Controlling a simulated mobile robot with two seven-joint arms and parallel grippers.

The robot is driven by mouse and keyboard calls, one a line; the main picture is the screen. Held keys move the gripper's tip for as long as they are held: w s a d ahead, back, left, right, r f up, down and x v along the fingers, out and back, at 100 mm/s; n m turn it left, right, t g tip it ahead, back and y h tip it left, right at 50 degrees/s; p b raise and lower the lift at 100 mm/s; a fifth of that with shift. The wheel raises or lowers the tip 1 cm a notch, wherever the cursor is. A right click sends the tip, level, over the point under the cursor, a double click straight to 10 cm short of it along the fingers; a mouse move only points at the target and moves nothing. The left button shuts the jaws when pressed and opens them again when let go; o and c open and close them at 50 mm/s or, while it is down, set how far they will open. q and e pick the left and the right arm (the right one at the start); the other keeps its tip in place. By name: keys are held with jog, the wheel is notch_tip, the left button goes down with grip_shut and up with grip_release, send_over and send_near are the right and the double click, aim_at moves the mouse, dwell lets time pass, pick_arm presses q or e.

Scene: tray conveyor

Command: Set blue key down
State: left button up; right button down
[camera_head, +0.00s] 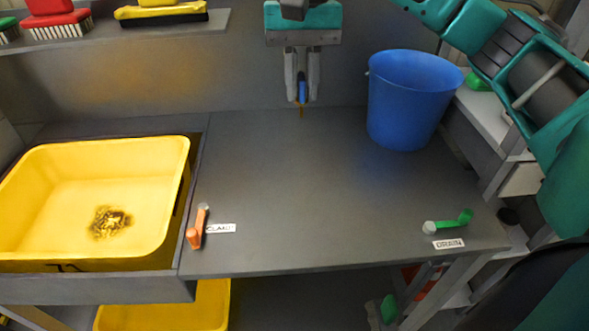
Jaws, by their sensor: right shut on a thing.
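The blue key (302,91) is a small upright piece with a thin yellowish lower tip. My right gripper (302,88) is at the top middle of the head view, pointing down, its grey fingers shut on the key. The key hangs above the back part of the grey table (310,190); whether its tip touches the surface I cannot tell. My left gripper is not in the head view.
A blue bucket (405,105) stands at the back right. A yellow tray (150,150) with a dark patch is at left. An orange handle (196,232) and a green handle (450,222) sit near the front, by labels. Brushes (57,20) lie on a shelf. The table's middle is clear.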

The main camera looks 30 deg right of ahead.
notch_tip(320, 180, down, 17)
jog(key=shift+b, duration=0.45)
jog(key=shift+f+b, duration=0.25)
jog(key=shift+b, duration=0.05)
jog(key=c, duration=1)
grip_release()
jog(key=shift+r, duration=0.15)
jog(key=shift+c, duration=0.2)
